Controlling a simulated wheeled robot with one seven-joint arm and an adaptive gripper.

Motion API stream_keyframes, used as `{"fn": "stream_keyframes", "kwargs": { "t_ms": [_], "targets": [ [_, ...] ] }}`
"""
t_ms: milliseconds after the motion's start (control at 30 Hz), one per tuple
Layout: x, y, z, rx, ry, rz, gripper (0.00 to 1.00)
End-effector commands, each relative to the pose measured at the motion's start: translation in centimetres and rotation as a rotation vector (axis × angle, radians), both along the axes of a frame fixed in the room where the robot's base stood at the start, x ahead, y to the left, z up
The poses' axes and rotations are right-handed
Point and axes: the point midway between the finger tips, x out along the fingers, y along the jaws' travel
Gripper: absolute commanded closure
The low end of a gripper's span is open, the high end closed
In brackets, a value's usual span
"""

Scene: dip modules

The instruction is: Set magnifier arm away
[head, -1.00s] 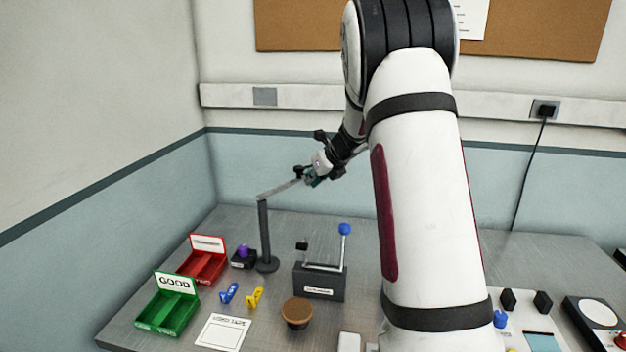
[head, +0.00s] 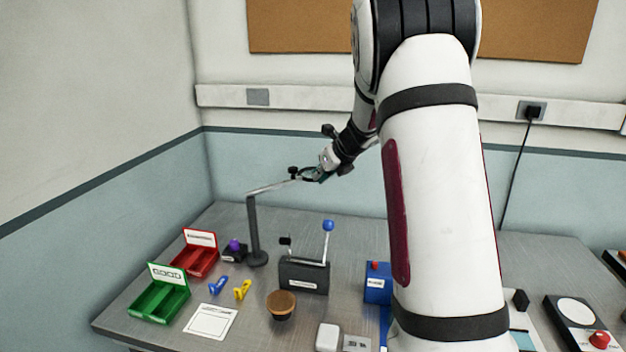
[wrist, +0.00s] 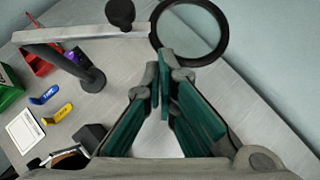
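The magnifier stands at the back left of the bench in the head view. It has a dark post (head: 253,230) on a round base and a pale metal arm (head: 272,187) reaching right toward the wall. A black-rimmed round lens at the arm's end shows clearly in the wrist view (wrist: 190,30), with a black knob (wrist: 120,13) beside it. My gripper (head: 318,174) is at the lens end. In the wrist view its teal finger pads (wrist: 160,80) are drawn together just below the lens rim. I see nothing clearly between them; contact with the rim is uncertain.
Below the magnifier arm are a grey fixture with a blue-knobbed lever (head: 305,275), a purple-topped part (head: 235,248), and red (head: 197,257) and green (head: 160,298) bins. A brown-topped round pot (head: 281,304) is in front. The wall is close behind my gripper.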

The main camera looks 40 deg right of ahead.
Motion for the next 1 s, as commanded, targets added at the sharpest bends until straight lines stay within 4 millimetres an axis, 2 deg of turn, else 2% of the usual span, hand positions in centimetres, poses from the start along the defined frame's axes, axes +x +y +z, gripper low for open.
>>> {"fn": "stream_keyframes", "kwargs": {
  "t_ms": [200,400,1000],
  "targets": [
    [-2.4,-0.3,2.7,0.001,-0.003,0.004,1.0],
    [-3.9,-0.5,4.1,0.004,-0.001,0.006,1.0],
    [-4.2,-0.5,4.4,0.004,0.0,0.008,1.0]
  ]
}}
